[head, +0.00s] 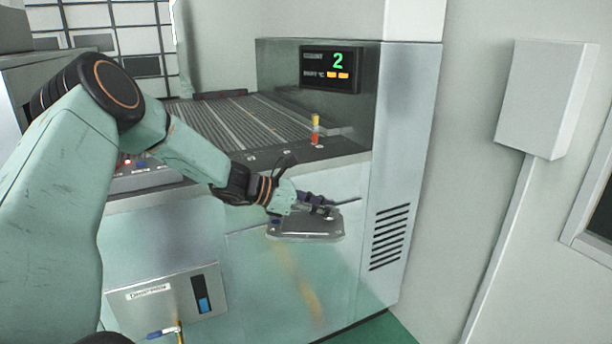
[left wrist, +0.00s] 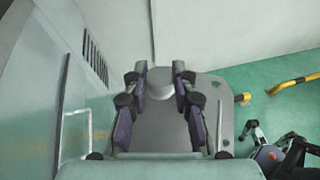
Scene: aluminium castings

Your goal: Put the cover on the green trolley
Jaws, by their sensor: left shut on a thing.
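The cover is a flat grey metal casting (head: 305,229) with rounded corners. It hangs under my left gripper (head: 322,204) in front of the machine, clear of the floor. In the left wrist view the cover (left wrist: 226,112) lies beneath the fingers, with a round raised boss (left wrist: 153,84) between them. My left gripper (left wrist: 160,92) is shut on the cover; the exact contact is hard to see. The green trolley does not show in either view.
A metal machine (head: 345,170) with a slatted conveyor (head: 235,125), a display reading 2 (head: 338,62) and a signal light (head: 315,130) stands close behind the cover. A wall box (head: 545,98) is at right. Yellow-black bars (left wrist: 290,85) stand over green floor.

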